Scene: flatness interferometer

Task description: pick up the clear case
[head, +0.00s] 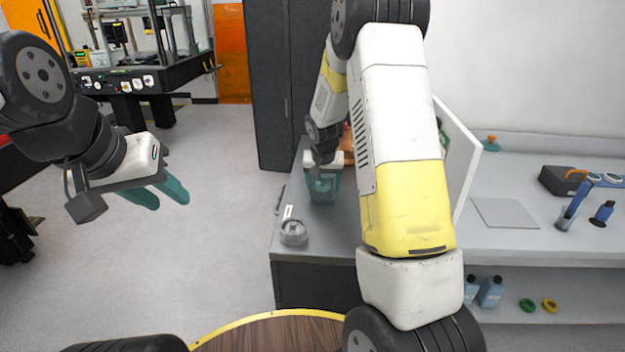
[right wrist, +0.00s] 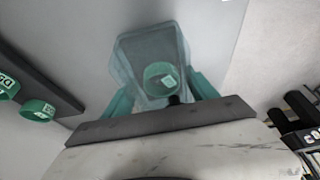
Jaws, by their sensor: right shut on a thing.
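The clear case (head: 323,196) is a see-through, bluish-green box on the grey worktop, near its left end. In the right wrist view the clear case (right wrist: 150,48) lies between my fingers, and a green ring with a white label shows in or through it. My right gripper (head: 322,184) reaches down over the case and is shut on it. In the right wrist view its teal fingers (right wrist: 160,92) press on both sides. I cannot tell whether the case is clear of the worktop. My left gripper (head: 170,199) is open and empty over the floor at left.
A round grey metal part (head: 293,232) stands in front of the case near the worktop edge. A white upright panel (head: 458,155) stands behind my right arm. A wooden round top (head: 285,335) is below.

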